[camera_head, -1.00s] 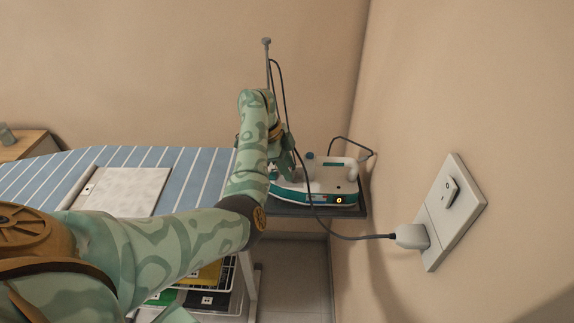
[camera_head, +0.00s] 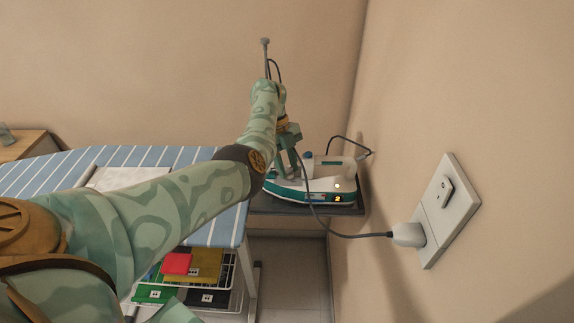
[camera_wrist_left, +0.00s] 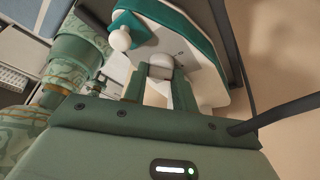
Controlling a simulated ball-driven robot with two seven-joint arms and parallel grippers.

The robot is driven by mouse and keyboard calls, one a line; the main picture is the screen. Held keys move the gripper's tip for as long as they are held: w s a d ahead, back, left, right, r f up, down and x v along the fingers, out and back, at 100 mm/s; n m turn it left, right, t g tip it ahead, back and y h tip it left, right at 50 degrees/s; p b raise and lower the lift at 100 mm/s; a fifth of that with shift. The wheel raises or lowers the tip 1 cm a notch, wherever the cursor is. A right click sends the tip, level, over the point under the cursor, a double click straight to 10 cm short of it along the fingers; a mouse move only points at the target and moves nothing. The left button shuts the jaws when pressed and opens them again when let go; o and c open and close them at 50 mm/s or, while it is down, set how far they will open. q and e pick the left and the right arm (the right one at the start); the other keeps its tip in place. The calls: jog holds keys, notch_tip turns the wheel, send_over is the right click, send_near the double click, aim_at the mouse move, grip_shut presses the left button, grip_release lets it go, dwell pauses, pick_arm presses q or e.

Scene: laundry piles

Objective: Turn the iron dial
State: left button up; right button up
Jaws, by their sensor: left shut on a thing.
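The iron (camera_head: 318,196) is white and teal and rests on a dark shelf at the board's right end. Its handle (camera_head: 336,164) points right, and a small orange light shows on its rear. In the left wrist view the iron's white body (camera_wrist_left: 200,72) fills the upper middle. The iron dial (camera_wrist_left: 161,65) is a pale round knob there. My left gripper (camera_head: 297,168) reaches down over the iron. In the left wrist view its fingers (camera_wrist_left: 157,88) are shut on the dial, one on each side. My right gripper is not in view.
The striped ironing board (camera_head: 130,156) lies left of the iron. A dark cord runs past the iron to a plug (camera_head: 408,235) in the wall socket (camera_head: 445,205). The wall is close on the right. Folded cloths (camera_head: 192,265) sit in a rack below.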

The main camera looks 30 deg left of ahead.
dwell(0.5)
pick_arm(q)
jog(key=o, duration=1)
jog(key=shift+c, duration=0.2)
